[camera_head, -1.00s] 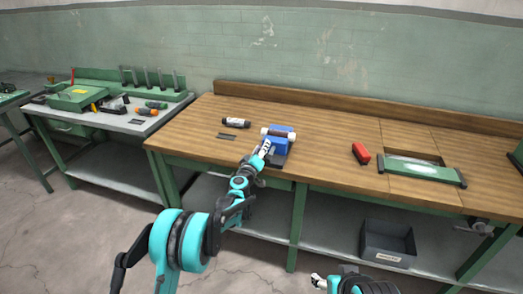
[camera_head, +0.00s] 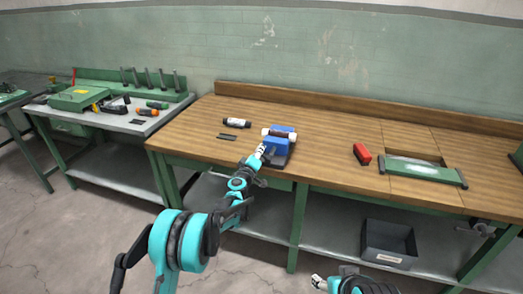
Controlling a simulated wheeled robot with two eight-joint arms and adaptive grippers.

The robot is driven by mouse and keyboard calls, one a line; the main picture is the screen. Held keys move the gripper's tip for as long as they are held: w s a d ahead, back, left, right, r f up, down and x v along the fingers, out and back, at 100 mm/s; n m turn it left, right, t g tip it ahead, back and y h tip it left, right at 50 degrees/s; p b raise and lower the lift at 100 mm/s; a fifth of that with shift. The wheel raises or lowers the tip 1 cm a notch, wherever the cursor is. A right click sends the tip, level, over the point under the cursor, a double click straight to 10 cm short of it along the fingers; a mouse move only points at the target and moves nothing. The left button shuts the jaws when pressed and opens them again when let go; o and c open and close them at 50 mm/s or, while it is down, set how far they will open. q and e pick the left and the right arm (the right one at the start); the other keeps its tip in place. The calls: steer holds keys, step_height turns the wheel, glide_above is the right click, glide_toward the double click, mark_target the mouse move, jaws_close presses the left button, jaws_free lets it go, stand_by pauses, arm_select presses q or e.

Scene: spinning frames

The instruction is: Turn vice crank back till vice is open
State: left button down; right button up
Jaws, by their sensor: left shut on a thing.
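A blue vice (camera_head: 281,141) stands near the front edge of the wooden workbench (camera_head: 320,150). A pale cylindrical piece sits across its top. My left gripper (camera_head: 261,152) is at the front left side of the vice, shut on what appears to be the vice crank. The gripper hides the crank, and the jaw gap is too small to tell. My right gripper (camera_head: 318,282) is low at the bottom edge of the view, in front of the bench and away from the vice; its fingers are too small to judge.
A dark bottle with a white label (camera_head: 236,123) and a dark flat piece (camera_head: 227,137) lie left of the vice. A grey bin (camera_head: 389,246) stands on the lower shelf.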

arm_select(q)
steer(key=shift+w+a+f+n+b, duration=0.1)
steer(key=shift+a+f+n+b, duration=0.25)
steer(key=shift+n, duration=0.85)
steer(key=shift+w+a+f+n+b, duration=0.1)
steer(key=shift+f+n, duration=0.5)
steer(key=shift+n, duration=0.6)
steer(key=shift+w+a+f+n+b, duration=0.1)
steer(key=shift+a+f+n+b, duration=0.25)
steer(key=shift+n, duration=0.85)
steer(key=shift+d+f, duration=0.1)
steer(key=shift+f, duration=0.05)
steer(key=c, duration=1.5)
jaws_free()
steer(key=shift+d+f, duration=0.1)
steer(key=v, duration=1.2)
